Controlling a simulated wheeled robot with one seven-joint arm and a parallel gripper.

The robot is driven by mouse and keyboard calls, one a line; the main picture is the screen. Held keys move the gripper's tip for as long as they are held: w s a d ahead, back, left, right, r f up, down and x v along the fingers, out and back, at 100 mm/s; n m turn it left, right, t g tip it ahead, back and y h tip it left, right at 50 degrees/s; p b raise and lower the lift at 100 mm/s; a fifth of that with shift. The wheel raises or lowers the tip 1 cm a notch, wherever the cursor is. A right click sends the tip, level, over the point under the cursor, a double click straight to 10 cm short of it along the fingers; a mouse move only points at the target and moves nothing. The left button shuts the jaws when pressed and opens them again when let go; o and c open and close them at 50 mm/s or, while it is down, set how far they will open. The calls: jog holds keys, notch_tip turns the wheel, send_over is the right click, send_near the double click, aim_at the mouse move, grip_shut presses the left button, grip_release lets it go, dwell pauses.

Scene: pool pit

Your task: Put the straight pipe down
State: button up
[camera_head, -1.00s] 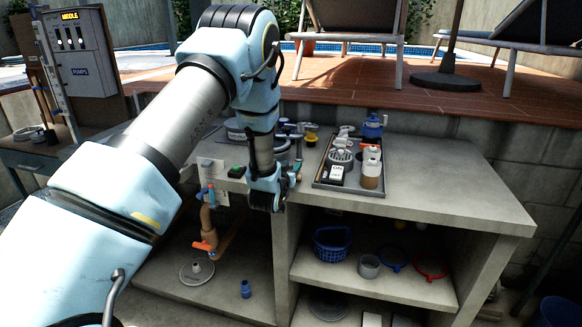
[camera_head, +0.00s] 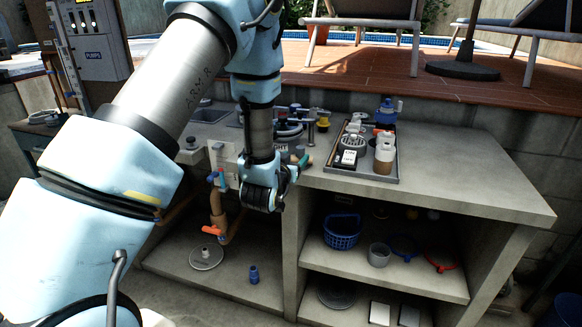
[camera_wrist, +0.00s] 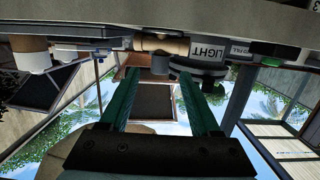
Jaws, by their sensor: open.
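My gripper (camera_wrist: 159,75) is open, with two green fingers apart and nothing between them in the wrist view. That view is upside down. A short tan cylinder (camera_wrist: 160,43) lies at the counter's edge just beyond the fingertips, apart from them; it may be the straight pipe, but I cannot tell for sure. In the head view my gripper's body (camera_head: 265,190) hangs at the front edge of the counter (camera_head: 440,178), left of the tray. A green fingertip shows past it; the arm hides much of the counter there.
A dark tray (camera_head: 347,177) with bottles and tubs stands on the counter. Below, shelves hold a blue basket (camera_head: 342,232), a grey cup (camera_head: 379,254) and a red ring (camera_head: 440,263). Brown piping with an orange valve (camera_head: 213,231) stands left of my gripper. The counter's right part is clear.

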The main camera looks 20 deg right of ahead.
jog(key=shift+v, duration=1.5)
jog(key=w+a+n+g+y, duration=0.15)
jog(key=w+a+y, duration=0.25)
jog(key=a, duration=0.5)
jog(key=s+a+n+g+y, duration=0.2)
jog(key=a, duration=0.7)
jog(key=s+a+n+g+y, duration=0.2)
jog(key=a+y, duration=0.1)
jog(key=a, duration=0.6)
jog(key=shift+r, duration=0.35)
jog(key=shift+o, duration=0.5)
jog(key=s+a+r+n+g+y, duration=0.1)
jog(key=s+a+g, duration=0.3)
jog(key=s+a, duration=0.5)
jog(key=shift+s+a+r+n+g+y, duration=0.4)
jog(key=shift+s+r, duration=0.2)
jog(key=shift+s, duration=0.35)
